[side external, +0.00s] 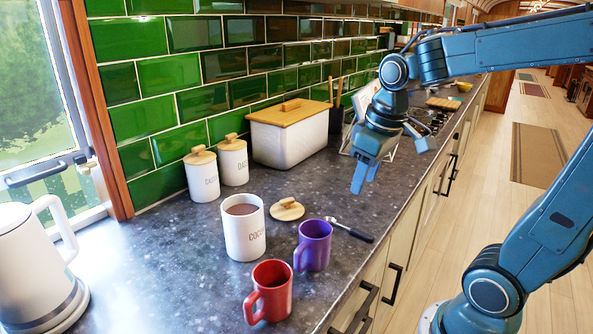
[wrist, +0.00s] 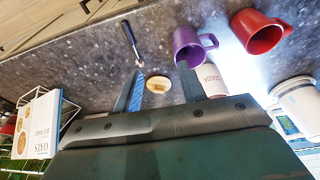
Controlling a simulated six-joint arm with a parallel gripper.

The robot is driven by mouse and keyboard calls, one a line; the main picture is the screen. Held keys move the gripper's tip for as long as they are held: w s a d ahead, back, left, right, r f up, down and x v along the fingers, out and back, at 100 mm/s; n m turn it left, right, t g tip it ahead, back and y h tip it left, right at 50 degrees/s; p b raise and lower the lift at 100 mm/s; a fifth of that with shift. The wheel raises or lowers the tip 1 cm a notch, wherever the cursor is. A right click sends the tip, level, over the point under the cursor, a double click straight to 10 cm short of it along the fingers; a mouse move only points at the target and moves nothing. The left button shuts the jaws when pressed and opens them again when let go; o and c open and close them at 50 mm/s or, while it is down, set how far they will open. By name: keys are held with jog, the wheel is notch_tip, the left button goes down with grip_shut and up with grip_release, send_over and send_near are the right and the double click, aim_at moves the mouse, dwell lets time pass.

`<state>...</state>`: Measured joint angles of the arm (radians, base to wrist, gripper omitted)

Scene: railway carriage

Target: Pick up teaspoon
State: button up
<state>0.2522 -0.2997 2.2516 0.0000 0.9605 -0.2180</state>
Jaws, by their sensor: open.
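The teaspoon (side external: 350,230) lies on the dark stone counter, right of the purple mug. It has a dark handle pointing toward the counter's front edge and a small silver end near the mug. In the wrist view the teaspoon (wrist: 131,40) lies ahead of my fingertips, with its silver end toward them. My gripper (side external: 363,185) hangs above the counter, pointing down, apart from the teaspoon. In the wrist view my gripper (wrist: 158,70) has its two fingers spread with nothing between them. The exact shape of the silver end is too small to tell.
The purple mug (side external: 314,245), red mug (side external: 271,291), cocoa canister (side external: 244,236) and its wooden lid (side external: 287,209) stand near the teaspoon. A bread bin (side external: 288,137) stands against the tiled wall. A book on a stand (wrist: 40,120) shows at left in the wrist view.

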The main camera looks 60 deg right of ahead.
jog(key=w+d+f+g, duration=0.2)
jog(key=w+d+f, duration=0.2)
jog(key=d, duration=0.5)
jog(key=shift+w+f+g+y, duration=0.3)
jog(key=shift+w+f, duration=0.1)
jog(key=shift+f, duration=0.3)
send_over(354, 228)
jog(key=shift+s+a+f, duration=0.1)
jog(key=shift+f, duration=2.05)
jog(key=shift+a+f, duration=0.1)
jog(key=shift+f, duration=2)
jog(key=shift+d+f, duration=0.15)
jog(key=shift+f, duration=2.45)
grip_shut()
